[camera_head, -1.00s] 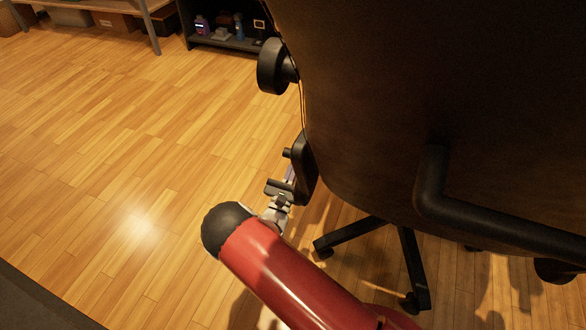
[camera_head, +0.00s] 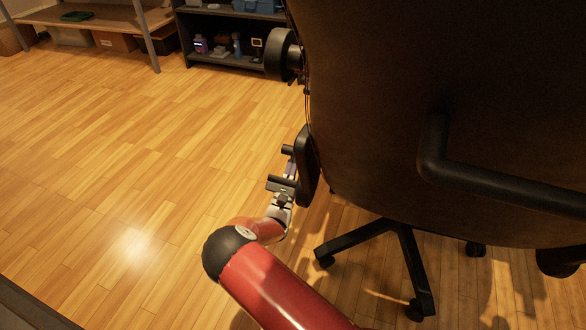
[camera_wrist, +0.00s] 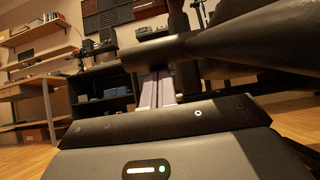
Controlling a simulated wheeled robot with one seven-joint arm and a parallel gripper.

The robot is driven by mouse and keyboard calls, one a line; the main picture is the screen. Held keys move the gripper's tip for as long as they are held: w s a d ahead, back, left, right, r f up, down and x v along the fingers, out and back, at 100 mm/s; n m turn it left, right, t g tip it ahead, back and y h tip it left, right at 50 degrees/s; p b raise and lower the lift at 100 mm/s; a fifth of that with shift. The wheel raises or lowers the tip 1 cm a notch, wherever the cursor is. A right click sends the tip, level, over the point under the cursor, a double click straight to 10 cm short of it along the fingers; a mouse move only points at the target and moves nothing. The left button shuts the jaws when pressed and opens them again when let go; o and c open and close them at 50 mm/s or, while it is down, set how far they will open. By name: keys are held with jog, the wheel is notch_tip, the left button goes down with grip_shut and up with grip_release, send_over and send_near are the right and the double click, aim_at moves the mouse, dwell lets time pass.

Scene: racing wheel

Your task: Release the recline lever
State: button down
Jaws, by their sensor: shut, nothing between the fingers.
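The dark chair (camera_head: 400,100) fills the right of the head view, with a black side plate (camera_head: 308,165) low on its left edge. The recline lever looks like the short black stub (camera_head: 287,149) sticking out left from that plate. In the wrist view a black bar (camera_wrist: 150,56), probably the lever, crosses just beyond my fingers. My gripper (camera_head: 291,169) is at the side plate, just below the stub. Its pale fingers (camera_wrist: 156,90) are together and empty, their tips close under the bar. Whether they touch it I cannot tell.
A round black knob (camera_head: 282,54) sticks out higher on the chair's side. A black tubular bar (camera_head: 480,185) runs to the right. The wheeled base (camera_head: 385,240) stands below. Wooden floor (camera_head: 130,170) is clear on the left. A dark shelf (camera_head: 225,60) stands behind.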

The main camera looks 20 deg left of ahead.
aim_at(293, 154)
jog(key=shift+s+r+p, duration=0.2)
jog(key=shift+r+p, duration=0.4)
jog(key=shift+r, duration=0.25)
jog(key=shift+s+r+p, duration=0.15)
jog(key=shift+r+p, duration=0.4)
jog(key=shift+r, duration=0.3)
jog(key=shift+f, duration=0.1)
